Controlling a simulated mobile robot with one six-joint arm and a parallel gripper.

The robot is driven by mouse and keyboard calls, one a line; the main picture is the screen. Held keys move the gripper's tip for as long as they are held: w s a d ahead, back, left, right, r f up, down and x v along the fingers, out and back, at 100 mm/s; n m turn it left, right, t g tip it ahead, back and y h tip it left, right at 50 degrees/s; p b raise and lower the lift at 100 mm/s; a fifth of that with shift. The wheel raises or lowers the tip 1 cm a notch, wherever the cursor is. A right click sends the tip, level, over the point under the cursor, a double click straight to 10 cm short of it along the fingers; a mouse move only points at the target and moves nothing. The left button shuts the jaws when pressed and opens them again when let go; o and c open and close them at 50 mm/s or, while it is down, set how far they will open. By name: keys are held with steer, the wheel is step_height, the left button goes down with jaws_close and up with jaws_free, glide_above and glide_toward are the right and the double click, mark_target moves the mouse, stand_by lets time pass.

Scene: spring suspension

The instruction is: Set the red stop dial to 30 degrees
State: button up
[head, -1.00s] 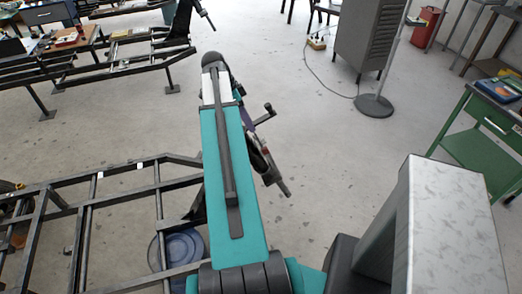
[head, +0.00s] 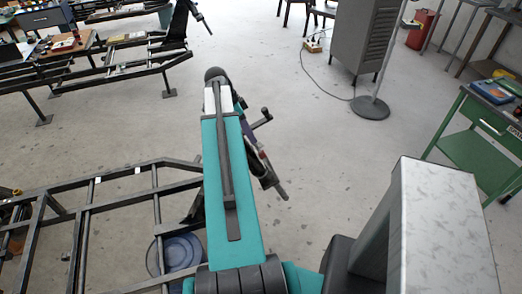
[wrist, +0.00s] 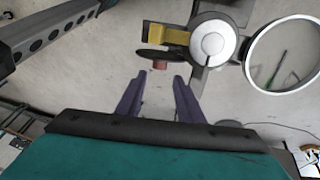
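In the wrist view, a small dull-red cylindrical part (wrist: 160,65) sits under a dark disc (wrist: 155,54), next to a yellow bracket (wrist: 172,33). It may be the red stop dial, but I see no degree marks. My gripper (wrist: 157,84) has two purple fingers, apart, with nothing seen held between them. The red part lies just beyond the fingertips, roughly in line with the gap. In the head view my arm hides most of the gripper, and I cannot make out the dial there.
In the wrist view, a white-capped round part (wrist: 212,43) and a large ring (wrist: 282,55) stand close on the right, and a holed dark beam (wrist: 45,38) on the left. In the head view, a frame (head: 85,215) and blue bucket (head: 178,252) are at lower left; a green bench (head: 478,155) is right.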

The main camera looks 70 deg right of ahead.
mark_target(261, 152)
steer(key=shift+p+x, duration=1.4)
steer(key=shift+x, duration=3.65)
steer(key=shift+c, duration=0.3)
steer(key=shift+a, duration=0.1)
steer(key=c, duration=0.7)
